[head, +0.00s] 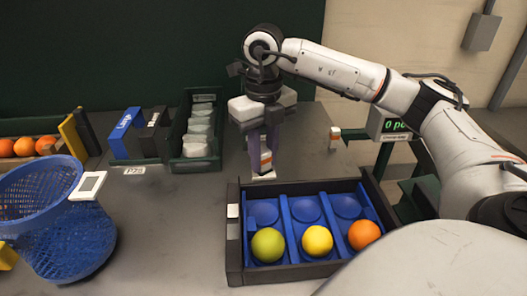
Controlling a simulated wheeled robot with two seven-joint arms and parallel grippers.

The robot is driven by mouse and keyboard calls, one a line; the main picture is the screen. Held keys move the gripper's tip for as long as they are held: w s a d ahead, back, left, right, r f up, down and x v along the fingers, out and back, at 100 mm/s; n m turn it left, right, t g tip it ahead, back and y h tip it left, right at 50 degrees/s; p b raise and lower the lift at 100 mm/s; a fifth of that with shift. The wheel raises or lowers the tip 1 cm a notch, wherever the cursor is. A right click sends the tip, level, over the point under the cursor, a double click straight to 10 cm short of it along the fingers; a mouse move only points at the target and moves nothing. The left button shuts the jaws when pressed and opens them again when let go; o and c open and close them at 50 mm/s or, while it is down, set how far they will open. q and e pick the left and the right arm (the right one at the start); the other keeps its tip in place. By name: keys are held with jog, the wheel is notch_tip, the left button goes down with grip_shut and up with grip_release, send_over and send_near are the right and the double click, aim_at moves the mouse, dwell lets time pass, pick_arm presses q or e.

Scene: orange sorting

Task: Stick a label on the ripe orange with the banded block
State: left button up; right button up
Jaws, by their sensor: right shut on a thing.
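The ripe orange fruit (364,235) sits in the right channel of a dark tray with a blue insert (234,262). A yellow fruit (317,240) is in the middle channel and a green one (267,245) in the left. My right gripper (265,148) points down behind the tray, shut on a small white block with an orange band (265,163). A flat white piece (263,176) shows just under the block; whether they touch is unclear. A second small white and orange block (335,134) stands on the table to the right.
A blue mesh basket (60,235) with a white tag stands at the left. Bare table (165,220) lies between basket and tray.

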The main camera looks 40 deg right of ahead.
jog(key=shift+f, duration=0.15)
dwell(0.3)
notch_tip(320, 180, up, 7)
jog(key=p, duration=0.6)
dwell(0.4)
